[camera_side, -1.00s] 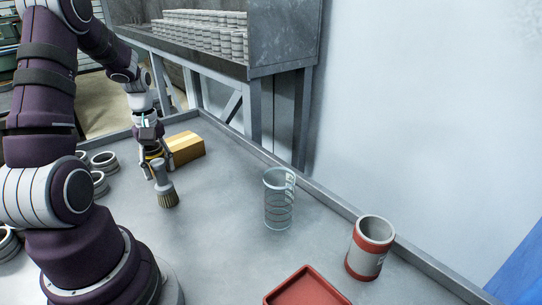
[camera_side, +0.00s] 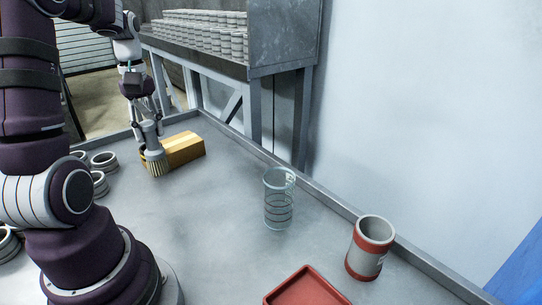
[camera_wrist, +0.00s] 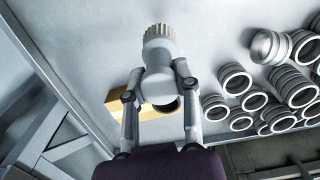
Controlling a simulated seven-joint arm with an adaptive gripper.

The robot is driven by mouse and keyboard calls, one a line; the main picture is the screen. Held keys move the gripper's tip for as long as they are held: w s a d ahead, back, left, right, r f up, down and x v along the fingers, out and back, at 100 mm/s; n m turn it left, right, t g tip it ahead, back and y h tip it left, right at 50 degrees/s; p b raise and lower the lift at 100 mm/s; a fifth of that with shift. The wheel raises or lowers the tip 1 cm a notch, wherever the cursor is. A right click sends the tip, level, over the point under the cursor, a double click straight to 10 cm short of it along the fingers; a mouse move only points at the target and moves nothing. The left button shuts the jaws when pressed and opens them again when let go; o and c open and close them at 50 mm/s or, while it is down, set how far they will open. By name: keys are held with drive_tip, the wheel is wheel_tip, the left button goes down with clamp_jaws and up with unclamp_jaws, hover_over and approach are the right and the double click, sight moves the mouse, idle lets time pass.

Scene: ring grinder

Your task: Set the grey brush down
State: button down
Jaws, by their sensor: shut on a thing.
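The grey brush (camera_side: 150,138) has a grey handle and tan bristles that point down. My gripper (camera_side: 146,121) is shut on the handle and holds the brush nearly upright in front of the yellow box (camera_side: 185,148). I cannot tell whether the bristles touch the table. In the wrist view the brush (camera_wrist: 158,55) sits between the two fingers of my gripper (camera_wrist: 158,85), with its bristle end away from the palm. It partly hides the yellow box (camera_wrist: 146,112) there.
Grey rings (camera_wrist: 237,80) lie in groups at the table's left. A clear beaker (camera_side: 279,200), a red-and-white cup (camera_side: 370,248) and a red tray (camera_side: 306,290) stand to the right. The table (camera_side: 215,205) is bare between the brush and beaker. A shelf of rings (camera_side: 205,35) is behind.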

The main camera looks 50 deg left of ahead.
drive_tip(key=w+d+r+m, duration=0.4)
drive_tip(key=w+d+m, duration=0.35)
drive_tip(key=w, duration=0.35)
drive_tip(key=w+d+r+m, duration=0.1)
drive_tip(key=w+d+m, duration=0.1)
drive_tip(key=d, duration=0.4)
drive_tip(key=w+d+r+m, duration=0.1)
drive_tip(key=w+d+m, duration=0.2)
drive_tip(key=d, duration=0.4)
drive_tip(key=s+d+f+m, duration=0.3)
drive_tip(key=d+f+m, duration=0.25)
drive_tip(key=d, duration=0.25)
wheel_tip(320, 180, up, 6)
drive_tip(key=a+n, duration=0.5)
drive_tip(key=a, duration=0.6)
drive_tip(key=s+a+n, duration=0.4)
drive_tip(key=a, duration=0.2)
drive_tip(key=s+a+n, duration=0.4)
drive_tip(key=s+a, duration=0.1)
drive_tip(key=s+a+n, duration=0.4)
drive_tip(key=a+n, duration=0.1)
drive_tip(key=a, duration=0.1)
drive_tip(key=shift+s+a+f, duration=0.2)
drive_tip(key=shift+a+f, duration=0.1)
wheel_tip(320, 180, down, 4)
drive_tip(key=shift+w+r, duration=0.1)
drive_tip(key=shift+r, duration=0.1)
drive_tip(key=shift+f, duration=0.6)
